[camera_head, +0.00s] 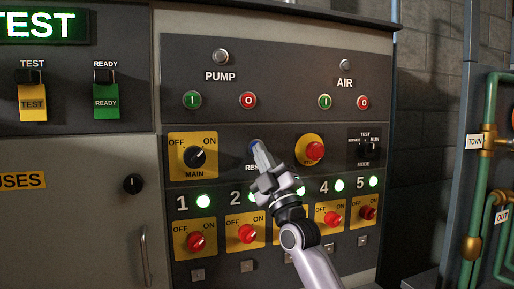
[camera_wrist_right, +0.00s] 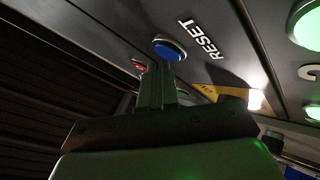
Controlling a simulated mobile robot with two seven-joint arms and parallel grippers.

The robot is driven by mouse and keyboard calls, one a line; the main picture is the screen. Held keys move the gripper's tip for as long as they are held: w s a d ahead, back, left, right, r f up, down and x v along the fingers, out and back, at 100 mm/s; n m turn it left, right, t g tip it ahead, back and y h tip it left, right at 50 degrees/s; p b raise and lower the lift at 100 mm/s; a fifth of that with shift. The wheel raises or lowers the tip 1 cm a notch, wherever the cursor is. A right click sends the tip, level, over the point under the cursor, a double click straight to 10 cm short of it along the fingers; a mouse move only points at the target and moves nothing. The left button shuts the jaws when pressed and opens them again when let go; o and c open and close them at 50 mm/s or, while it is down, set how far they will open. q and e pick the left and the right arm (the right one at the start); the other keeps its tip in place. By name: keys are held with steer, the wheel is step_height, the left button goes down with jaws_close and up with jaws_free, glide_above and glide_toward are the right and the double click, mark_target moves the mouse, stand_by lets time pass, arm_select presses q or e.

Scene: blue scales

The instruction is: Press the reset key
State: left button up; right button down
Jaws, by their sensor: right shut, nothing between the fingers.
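The reset key is a round blue button (camera_wrist_right: 169,48) beside the label RESET in the right wrist view. In the head view a small part of the blue button (camera_head: 254,144) shows at the tip of my right gripper, and the label is partly covered. My right gripper (camera_head: 262,152) is shut and empty, its fingers pointing at the button. In the right wrist view the fingertips (camera_wrist_right: 162,66) are at the button's lower edge; I cannot tell whether they touch it. My left gripper is not in view.
The yellow MAIN switch plate (camera_head: 178,164) is left of the button and a red emergency button (camera_head: 315,151) is to its right. Green pipes (camera_head: 485,150) stand at the far right.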

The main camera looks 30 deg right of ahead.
steer(key=shift+s+a, duration=0.1)
steer(key=shift+s, duration=0.35)
steer(key=shift+s+a+p, duration=0.2)
steer(key=shift+s+p, duration=0.15)
steer(key=shift+s, duration=0.45)
steer(key=shift+s+a+p, duration=0.15)
steer(key=shift+s+p, duration=0.2)
steer(key=shift+s, duration=0.45)
steer(key=shift+s+a+p, duration=0.2)
steer(key=shift+s+p, duration=0.15)
steer(key=shift+s, duration=0.45)
